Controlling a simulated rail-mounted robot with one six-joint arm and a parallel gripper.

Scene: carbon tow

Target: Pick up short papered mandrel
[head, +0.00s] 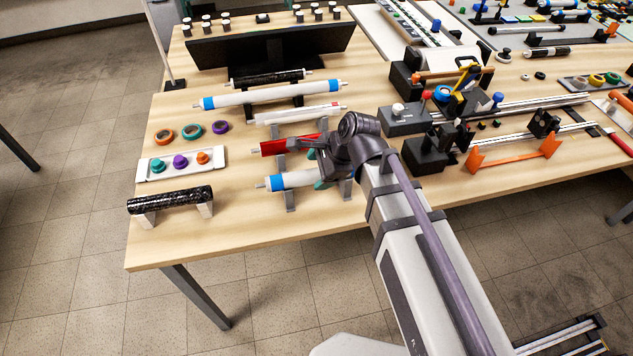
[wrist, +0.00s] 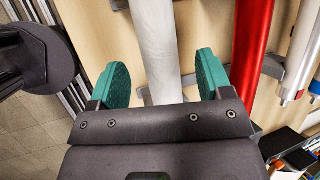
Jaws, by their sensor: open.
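The short papered mandrel (head: 290,180) is a white cylinder with a blue band near its left end. It lies level on dark stands near the table's front edge, and its right part is hidden behind my gripper. My gripper (head: 318,172) is at the mandrel's right part. In the wrist view, my open gripper (wrist: 163,78) has one green pad on each side of the white mandrel (wrist: 156,40). Gaps show between the pads and the mandrel, and nothing is gripped.
A red mandrel (head: 272,147) lies just behind and also shows in the wrist view (wrist: 252,45). A longer white mandrel with blue bands (head: 265,95) lies farther back. Slide rigs (head: 430,155) stand at right.

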